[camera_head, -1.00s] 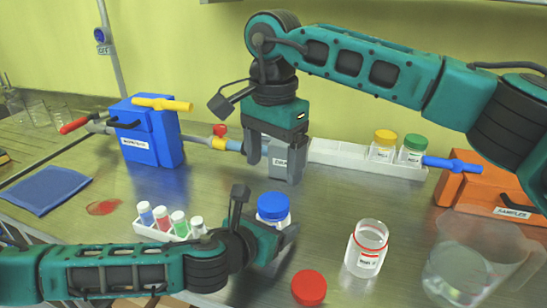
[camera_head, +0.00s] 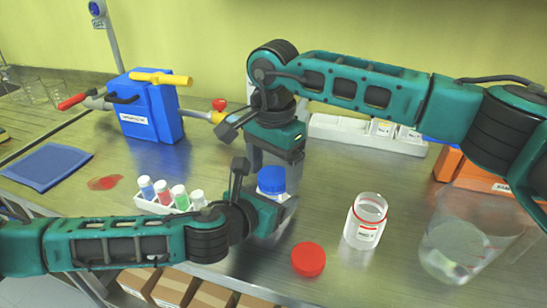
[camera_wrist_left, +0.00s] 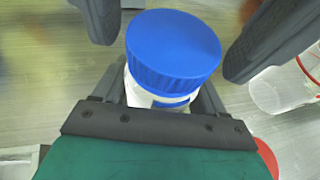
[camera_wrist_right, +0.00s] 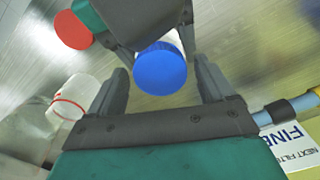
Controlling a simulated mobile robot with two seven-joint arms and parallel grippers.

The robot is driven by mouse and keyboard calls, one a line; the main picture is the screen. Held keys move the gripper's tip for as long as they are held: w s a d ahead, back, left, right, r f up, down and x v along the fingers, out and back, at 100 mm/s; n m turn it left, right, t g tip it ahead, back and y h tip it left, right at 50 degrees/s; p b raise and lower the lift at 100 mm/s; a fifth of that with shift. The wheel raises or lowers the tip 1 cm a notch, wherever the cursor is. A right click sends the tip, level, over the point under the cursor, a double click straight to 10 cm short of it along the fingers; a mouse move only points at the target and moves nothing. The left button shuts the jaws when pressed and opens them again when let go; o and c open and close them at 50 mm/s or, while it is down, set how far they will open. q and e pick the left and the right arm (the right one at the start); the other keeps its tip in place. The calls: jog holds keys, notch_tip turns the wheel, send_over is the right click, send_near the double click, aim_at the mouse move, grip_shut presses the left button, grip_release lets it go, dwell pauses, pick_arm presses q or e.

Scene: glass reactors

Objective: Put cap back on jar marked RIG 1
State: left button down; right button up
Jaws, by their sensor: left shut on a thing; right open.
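A clear jar (camera_wrist_left: 168,102) with a blue cap (camera_head: 271,180) on top stands upright at the middle of the bench. My left gripper (camera_head: 268,212) is shut on its body. My right gripper (camera_head: 272,166) is open just above the blue cap; in the right wrist view the cap (camera_wrist_right: 160,68) lies between its fingers. An open clear jar (camera_head: 366,222) with a red neck ring and a label stands to the right. A loose red cap (camera_head: 308,259) lies on the bench in front of it. I cannot read the jar labels for certain.
A white rack (camera_head: 165,207) of small capped vials stands left of my left gripper. A large clear beaker (camera_head: 462,245) stands at the right. A blue box (camera_head: 148,108) stands at back left.

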jog(key=shift+c, duration=0.3)
jog(key=c, duration=1)
jog(key=m, duration=0.6)
jog(key=o, duration=1.1)
jog(key=shift+o, duration=0.2)
jog(key=shift+r, duration=2.25)
